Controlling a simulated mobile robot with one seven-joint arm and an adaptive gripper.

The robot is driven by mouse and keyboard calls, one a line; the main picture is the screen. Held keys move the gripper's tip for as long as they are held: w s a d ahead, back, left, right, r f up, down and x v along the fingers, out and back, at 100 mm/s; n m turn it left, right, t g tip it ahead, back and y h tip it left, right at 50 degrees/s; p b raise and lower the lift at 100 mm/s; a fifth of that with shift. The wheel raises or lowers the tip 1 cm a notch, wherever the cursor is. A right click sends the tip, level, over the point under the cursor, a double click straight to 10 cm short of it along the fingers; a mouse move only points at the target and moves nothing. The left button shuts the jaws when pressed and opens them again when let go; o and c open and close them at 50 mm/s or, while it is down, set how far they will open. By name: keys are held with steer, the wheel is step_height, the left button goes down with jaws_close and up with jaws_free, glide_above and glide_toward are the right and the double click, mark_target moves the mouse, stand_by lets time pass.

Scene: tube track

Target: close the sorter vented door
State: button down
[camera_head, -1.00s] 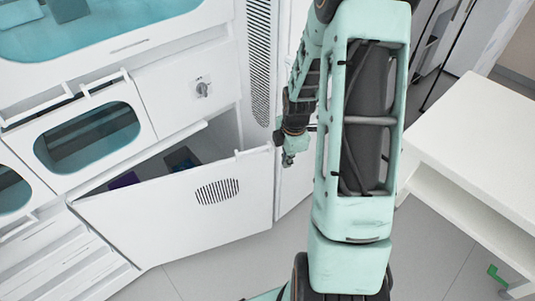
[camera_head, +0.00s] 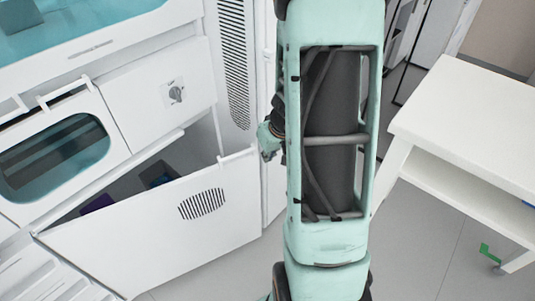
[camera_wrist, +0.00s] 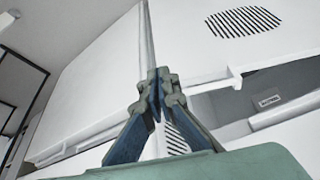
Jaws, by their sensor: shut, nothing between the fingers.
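The sorter's vented door (camera_head: 150,235) is a white panel with a dark oval vent grille, and it stands ajar in the head view. A gap along its upper edge shows the dark inside. The door also shows in the wrist view (camera_wrist: 285,45), with its vent at the top right. My gripper (camera_head: 268,152) is just right of the door's free edge in the head view, partly hidden behind my arm. In the wrist view my gripper (camera_wrist: 158,80) has its fingertips together with nothing between them. I cannot tell whether it touches the door.
The white sorter (camera_head: 150,90) has a knob (camera_head: 175,93) and a teal window (camera_head: 55,155) above the door. Dark items (camera_head: 158,172) lie inside the opening. A white table (camera_head: 475,120) stands at the right. Grey floor (camera_head: 420,235) is clear between them.

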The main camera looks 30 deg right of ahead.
steer(key=w+f, duration=0.5)
steer(key=w, duration=0.1)
steer(key=shift+w+f+p, duration=0.15)
steer(key=shift+f+p, duration=0.15)
steer(key=shift+p, duration=0.15)
